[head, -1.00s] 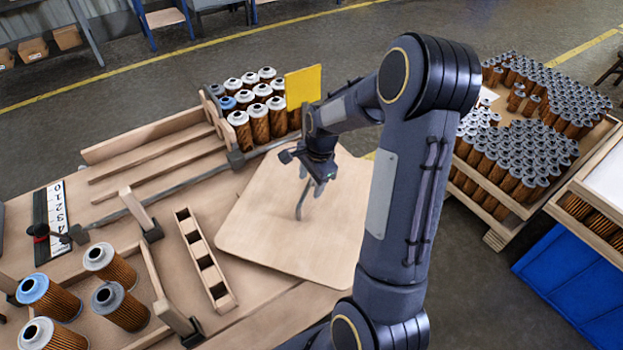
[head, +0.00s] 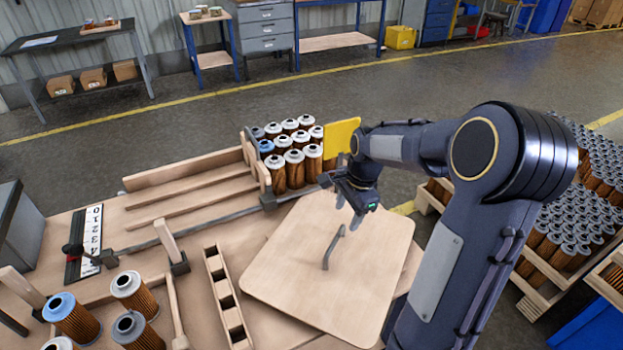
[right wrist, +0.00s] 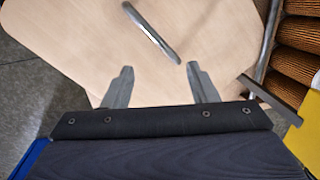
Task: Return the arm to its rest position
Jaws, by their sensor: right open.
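My right arm reaches in from the lower right of the head view. Its gripper (head: 357,217) hangs over the upper right part of a pale wooden board (head: 290,278). In the right wrist view the two fingers of the gripper (right wrist: 160,86) are apart, with nothing between them. A grey bar-shaped handle (head: 333,248) stands on the board, and it also shows beyond the fingertips in the right wrist view (right wrist: 150,32). The gripper is apart from the handle. My left gripper is not in the frames.
Filter cartridges (head: 295,168) stand in a group behind the board, beside a yellow panel (head: 341,138). More cartridges (head: 75,318) stand at the lower left. A slotted wooden rack (head: 228,300) lies left of the board. A pallet of cartridges (head: 560,235) is at the right.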

